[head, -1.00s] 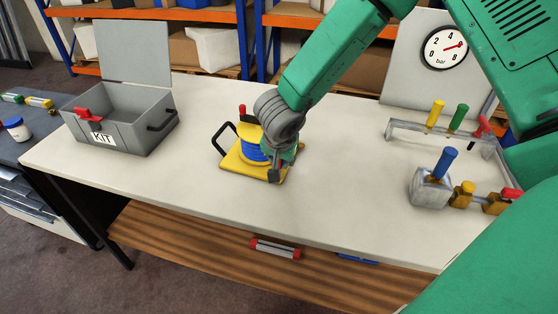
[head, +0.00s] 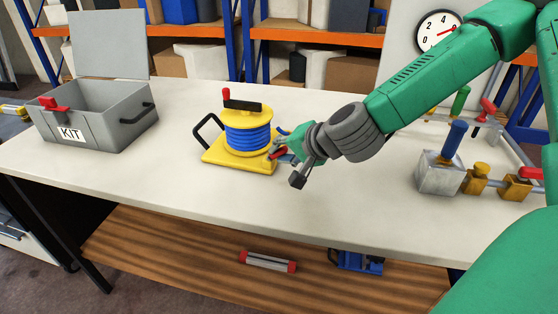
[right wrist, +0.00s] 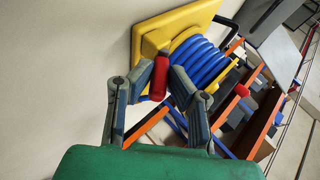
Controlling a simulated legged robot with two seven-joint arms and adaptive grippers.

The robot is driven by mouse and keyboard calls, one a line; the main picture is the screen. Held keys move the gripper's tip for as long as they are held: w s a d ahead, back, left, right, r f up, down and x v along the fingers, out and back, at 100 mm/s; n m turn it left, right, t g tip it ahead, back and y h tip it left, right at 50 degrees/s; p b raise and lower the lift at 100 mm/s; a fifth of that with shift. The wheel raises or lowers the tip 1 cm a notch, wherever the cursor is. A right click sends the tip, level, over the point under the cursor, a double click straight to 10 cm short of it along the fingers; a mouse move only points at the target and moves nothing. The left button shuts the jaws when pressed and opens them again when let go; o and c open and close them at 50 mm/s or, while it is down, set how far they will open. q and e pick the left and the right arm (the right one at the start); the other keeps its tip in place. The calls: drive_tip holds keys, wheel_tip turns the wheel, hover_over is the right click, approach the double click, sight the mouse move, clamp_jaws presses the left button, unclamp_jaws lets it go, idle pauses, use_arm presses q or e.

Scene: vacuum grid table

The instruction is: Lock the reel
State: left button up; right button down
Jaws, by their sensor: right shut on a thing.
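The reel (head: 248,139) stands on the white table: blue hose wound on a yellow drum and base, with a black crank bar and red knob on top. A black carry handle (head: 205,132) is at its left. A red lever (head: 279,153) sits low at the reel's right side. My right gripper (head: 285,156) is there, shut on the red lever. In the right wrist view, the red lever (right wrist: 159,78) is between the fingers, with the blue hose (right wrist: 202,68) just behind. My left gripper is not in view.
A grey open KIT box (head: 97,115) with a red latch stands at the left. A metal block with a blue handle (head: 440,172) and brass valves (head: 475,180) stand at the right. The table front between them is clear. A red-ended tube (head: 268,262) lies on the lower shelf.

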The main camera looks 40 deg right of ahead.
sight(283, 147)
drive_tip(key=shift+d+f, duration=0.1)
drive_tip(key=shift+f, duration=0.05)
idle(0.4)
drive_tip(key=c, duration=1.5)
unclamp_jaws()
drive_tip(key=shift+d, duration=0.1)
wheel_tip(283, 147, up, 10)
drive_tip(key=shift+f, duration=0.1)
